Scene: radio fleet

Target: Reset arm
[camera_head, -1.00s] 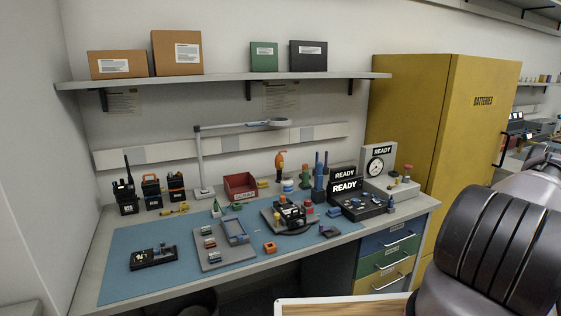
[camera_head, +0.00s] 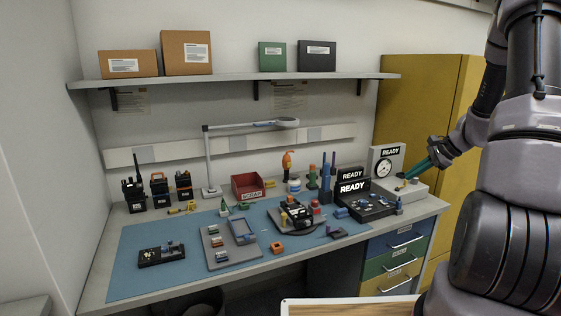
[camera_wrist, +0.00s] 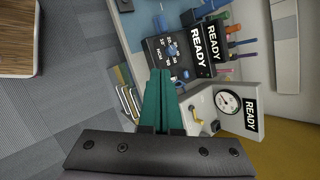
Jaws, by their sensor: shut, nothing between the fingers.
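My gripper (camera_head: 431,160) has teal fingers and is at the right of the head view, in front of the yellow cabinet and above the right end of the workbench. Its fingers point left toward the gauge station. In the wrist view the fingers (camera_wrist: 161,95) lie together, shut with nothing between them. My arm comes down along the right side of the head view and hides part of the cabinet.
The gauge station (camera_head: 387,160) marked READY stands close to my fingertips. A black READY tester (camera_head: 366,207) is left of it on the workbench (camera_head: 428,207). A blue mat (camera_head: 200,285) holds trays and radio parts. A yellow cabinet (camera_head: 425,95) stands behind. A shelf (camera_head: 230,84) with boxes hangs above.

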